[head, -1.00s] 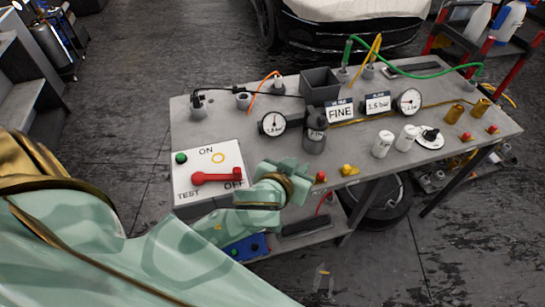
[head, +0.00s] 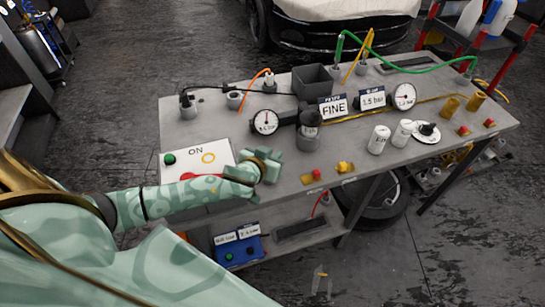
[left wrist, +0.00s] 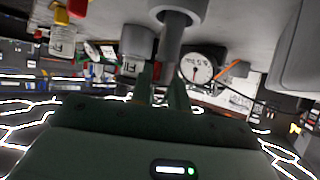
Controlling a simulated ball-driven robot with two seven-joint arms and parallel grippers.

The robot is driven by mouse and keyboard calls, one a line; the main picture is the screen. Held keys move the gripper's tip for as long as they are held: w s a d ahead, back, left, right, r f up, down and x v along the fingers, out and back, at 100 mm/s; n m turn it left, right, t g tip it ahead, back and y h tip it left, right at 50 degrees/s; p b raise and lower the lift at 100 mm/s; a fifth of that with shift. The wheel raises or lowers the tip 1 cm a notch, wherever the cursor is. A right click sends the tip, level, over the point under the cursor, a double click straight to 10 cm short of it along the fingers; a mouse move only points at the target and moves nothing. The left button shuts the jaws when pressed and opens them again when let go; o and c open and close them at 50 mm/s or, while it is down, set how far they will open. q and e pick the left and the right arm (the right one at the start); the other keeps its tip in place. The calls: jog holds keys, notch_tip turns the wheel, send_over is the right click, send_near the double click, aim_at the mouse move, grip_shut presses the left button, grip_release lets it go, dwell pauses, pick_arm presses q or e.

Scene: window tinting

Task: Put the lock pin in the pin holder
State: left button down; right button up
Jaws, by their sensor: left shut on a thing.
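My left gripper (head: 268,166) is above the front of the grey bench, beside the switch panel. In the left wrist view its fingers (left wrist: 162,88) are shut on a grey rod, which I take to be the lock pin (left wrist: 169,48). The rod runs to a wider grey collar at the top edge. I cannot tell whether that collar is part of the pin or the pin holder. The head view hides the pin behind the fingers. A short hollow grey cylinder (head: 235,101) stands at the bench's back left. My right gripper is not in view.
The bench (head: 430,160) carries a switch panel (head: 213,155), a dark bottle (head: 309,130), gauges (head: 264,122), white pots (head: 378,139) and an open grey box (head: 312,79). Small red (head: 317,174) and yellow (head: 345,167) parts sit at the front edge. My arm partly covers the panel.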

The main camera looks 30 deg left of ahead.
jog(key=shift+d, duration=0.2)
pick_arm(q)
jog(key=shift+f, duration=0.15)
jog(key=c, duration=1.3)
grip_release()
jog(key=shift+c, duration=0.2)
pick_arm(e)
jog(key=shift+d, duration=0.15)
